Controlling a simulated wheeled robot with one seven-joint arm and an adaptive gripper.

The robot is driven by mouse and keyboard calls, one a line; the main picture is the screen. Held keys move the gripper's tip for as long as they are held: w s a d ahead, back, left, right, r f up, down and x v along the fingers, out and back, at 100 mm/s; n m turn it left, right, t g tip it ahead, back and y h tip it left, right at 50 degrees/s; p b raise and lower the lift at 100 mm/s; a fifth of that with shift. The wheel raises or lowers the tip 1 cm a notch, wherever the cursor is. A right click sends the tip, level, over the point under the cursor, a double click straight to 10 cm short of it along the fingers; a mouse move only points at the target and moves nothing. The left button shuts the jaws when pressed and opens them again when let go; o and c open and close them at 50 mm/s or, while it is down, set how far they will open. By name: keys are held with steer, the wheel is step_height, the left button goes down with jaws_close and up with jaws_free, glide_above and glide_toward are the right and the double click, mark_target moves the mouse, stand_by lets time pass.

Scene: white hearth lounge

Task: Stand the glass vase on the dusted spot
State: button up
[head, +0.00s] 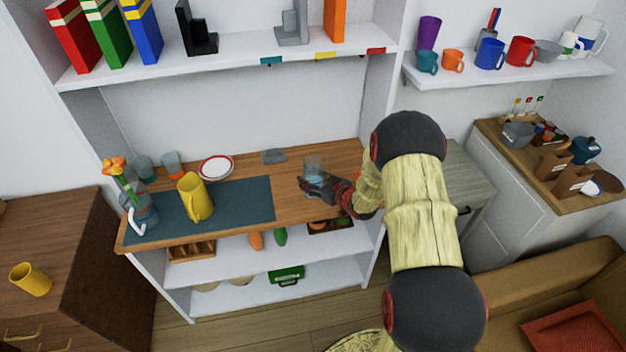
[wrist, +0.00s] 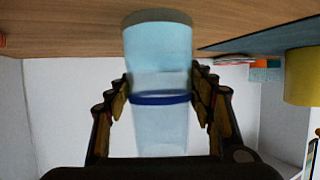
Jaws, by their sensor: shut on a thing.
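The glass vase (head: 313,163) is a clear, pale blue vessel, upright over the right part of the wooden counter (head: 292,207). In the wrist view the glass vase (wrist: 158,60) has a dark blue band, and the picture is upside down, with the counter at the top. My gripper (head: 318,186) is shut on the vase, one finger on each side near the band; the gripper also shows in the wrist view (wrist: 160,105). I cannot tell whether its base touches the counter. I cannot make out the dusted spot.
A dark teal mat (head: 240,199) bears a yellow pitcher (head: 194,198). A flower jar (head: 142,216), two glasses, a red-rimmed plate (head: 216,168) and a small grey item (head: 273,156) also stand on the counter. A shelf (head: 225,69) crosses above; bare wood lies between mat and gripper.

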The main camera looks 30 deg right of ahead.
steer(key=o, duration=1.7)
steer(key=shift+s+r, duration=0.15)
steer(key=p+v, duration=0.3)
steer(key=v, duration=0.9)
steer(key=s+a+r+m+g+h, duration=0.1)
steer(key=a+r+g+h, duration=0.1)
steer(key=r, duration=0.7)
steer(key=a+r+g+h, duration=0.1)
steer(key=r+h, duration=0.2)
steer(key=r, duration=0.6)
steer(key=s+a+r+g+y, duration=0.1)
steer(key=s+a+r, duration=0.1)
steer(key=s+a, duration=0.4)
steer(key=s+a+r+g+y, duration=0.1)
steer(key=s+a+r+g, duration=0.1)
steer(key=s+a, duration=0.4)
steer(key=s+a+r+g+y, duration=0.1)
steer(key=s+a+r, duration=0.3)
steer(key=s, duration=1)
steer(key=shift+a+r+g, duration=0.25)
steer(key=shift+a+g, duration=0.15)
steer(key=shift+a, duration=0.5)
